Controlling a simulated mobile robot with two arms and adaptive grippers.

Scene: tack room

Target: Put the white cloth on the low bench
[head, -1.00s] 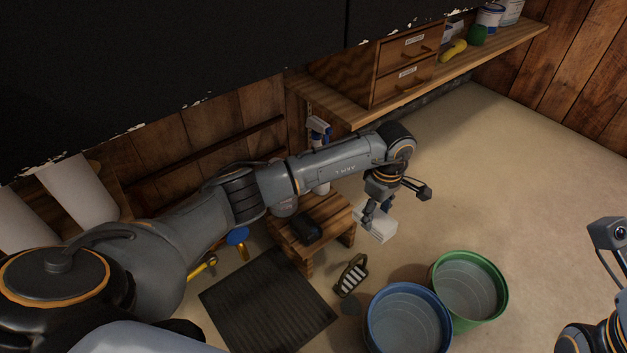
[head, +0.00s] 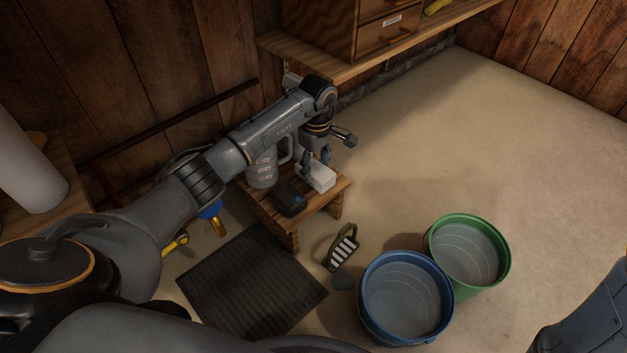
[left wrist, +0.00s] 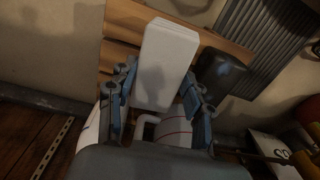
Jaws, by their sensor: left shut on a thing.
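The white cloth (head: 322,178), a folded block, is between the fingers of my left gripper (head: 316,160). It is over the right part of the low wooden bench (head: 314,206); I cannot tell whether it touches the top. In the left wrist view the cloth (left wrist: 167,55) stands out between the two fingers (left wrist: 158,88), with the bench slats (left wrist: 122,22) behind it. My left gripper is shut on it. My right gripper is out of view; only part of my right arm shows at the lower right.
A dark object (head: 289,199) sits on the bench beside the cloth, with a grey measuring jug (head: 262,172) behind. The floor at right is clear.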

